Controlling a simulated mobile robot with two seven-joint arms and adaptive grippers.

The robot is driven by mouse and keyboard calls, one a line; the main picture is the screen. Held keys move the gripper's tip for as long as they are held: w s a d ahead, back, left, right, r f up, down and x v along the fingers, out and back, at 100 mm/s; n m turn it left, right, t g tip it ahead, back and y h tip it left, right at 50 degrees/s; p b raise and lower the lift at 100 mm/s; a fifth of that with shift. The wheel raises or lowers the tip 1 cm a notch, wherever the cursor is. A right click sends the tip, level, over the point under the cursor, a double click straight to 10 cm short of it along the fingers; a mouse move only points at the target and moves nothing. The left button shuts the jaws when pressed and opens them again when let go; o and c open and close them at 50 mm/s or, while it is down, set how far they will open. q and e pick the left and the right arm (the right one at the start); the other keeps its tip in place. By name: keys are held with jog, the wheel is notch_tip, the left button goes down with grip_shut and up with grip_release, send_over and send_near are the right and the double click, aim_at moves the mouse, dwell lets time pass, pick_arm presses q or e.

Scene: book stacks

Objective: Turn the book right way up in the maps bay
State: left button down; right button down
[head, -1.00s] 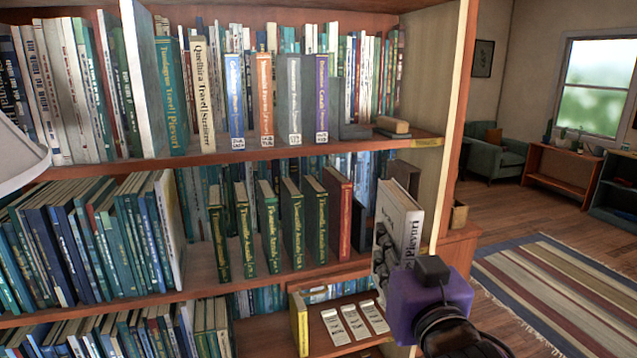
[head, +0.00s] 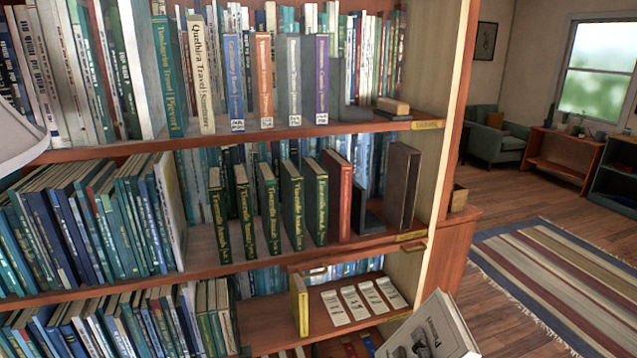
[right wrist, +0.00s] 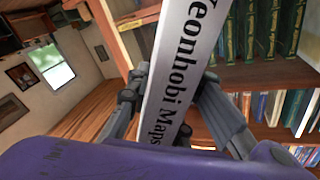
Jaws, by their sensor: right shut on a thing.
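My right gripper (right wrist: 172,95) is shut on a white book (right wrist: 178,60) in the right wrist view, with one finger on each side of its spine. The black spine lettering reads "Yeonhobi Maps". The book also shows in the head view (head: 432,332), tilted at the bottom edge, in front of the bookcase and off the shelves. A dark picture shows on its cover; its lower part is cut off. The middle shelf (head: 205,270) holds green books (head: 292,205), a red book (head: 338,195) and a dark upright block or book (head: 402,187). My left gripper is not in view.
A black bookend (head: 368,218) stands between the red book and the dark block. Yellow labels (head: 411,236) mark the shelf edges, too small to read. Below are a yellow book (head: 299,305) and several white cards (head: 355,300). Open floor with a striped rug (head: 550,275) lies right.

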jog(key=m, duration=0.3)
jog(key=shift+r, duration=0.1)
